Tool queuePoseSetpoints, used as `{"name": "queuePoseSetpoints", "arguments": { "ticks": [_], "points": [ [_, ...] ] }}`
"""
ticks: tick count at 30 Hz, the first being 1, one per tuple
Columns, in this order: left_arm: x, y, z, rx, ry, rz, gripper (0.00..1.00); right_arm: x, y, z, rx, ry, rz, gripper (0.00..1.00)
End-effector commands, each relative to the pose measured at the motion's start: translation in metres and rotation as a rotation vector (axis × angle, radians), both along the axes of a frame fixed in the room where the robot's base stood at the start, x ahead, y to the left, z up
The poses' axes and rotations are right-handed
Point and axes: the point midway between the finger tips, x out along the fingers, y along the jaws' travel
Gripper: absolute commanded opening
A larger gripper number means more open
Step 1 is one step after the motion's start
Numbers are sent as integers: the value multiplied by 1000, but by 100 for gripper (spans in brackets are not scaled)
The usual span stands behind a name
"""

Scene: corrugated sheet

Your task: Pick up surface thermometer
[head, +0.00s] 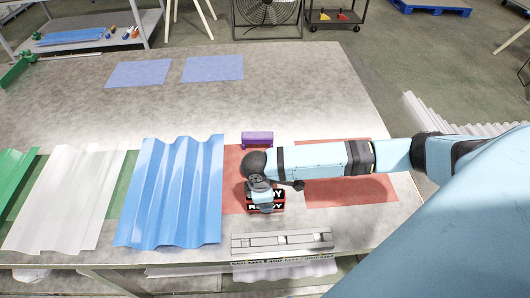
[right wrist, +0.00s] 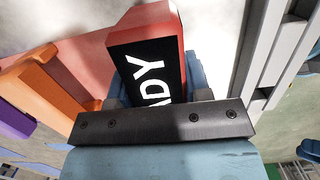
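My right gripper (head: 264,200) points down at a red and black block (head: 280,202) on the red mat. White "READY" lettering shows on the block, partly covered by my gripper. In the right wrist view the block (right wrist: 146,62) lies between the fingers, which stand apart; whether they press on it I cannot tell. An orange object (right wrist: 55,85) lies beside it in that view; my arm hides it in the head view. A purple object (head: 257,139) stands behind my gripper. None is clearly recognisable as the surface thermometer. My left gripper is out of view.
A long grey bar (head: 282,241) lies along the table's front edge, close to my right gripper. Blue (head: 175,190), white (head: 65,200) and green corrugated sheets lie to the left. Two flat blue sheets (head: 212,68) lie at the back. The table's middle is clear.

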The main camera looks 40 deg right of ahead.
Motion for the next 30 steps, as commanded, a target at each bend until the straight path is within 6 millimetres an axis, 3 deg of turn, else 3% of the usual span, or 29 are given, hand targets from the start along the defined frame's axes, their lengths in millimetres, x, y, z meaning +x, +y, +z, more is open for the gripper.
{"name": "queuePoseSetpoints", "arguments": {
  "ticks": [3, 11, 17, 23, 30],
  "points": [
    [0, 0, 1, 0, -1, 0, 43, 0, 0, 1, 1, -1, 0, 13],
    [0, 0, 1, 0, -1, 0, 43, 0, 0, 2, 0, -1, 0, 14],
    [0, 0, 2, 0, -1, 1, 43, 1, 0, 19, 1, -3, -1, 14],
    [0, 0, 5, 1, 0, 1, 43, 1, 0, 62, 1, -5, 2, 14],
    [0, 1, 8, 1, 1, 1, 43, 2, 0, 134, 2, -6, 1, 14]
  ]
}}
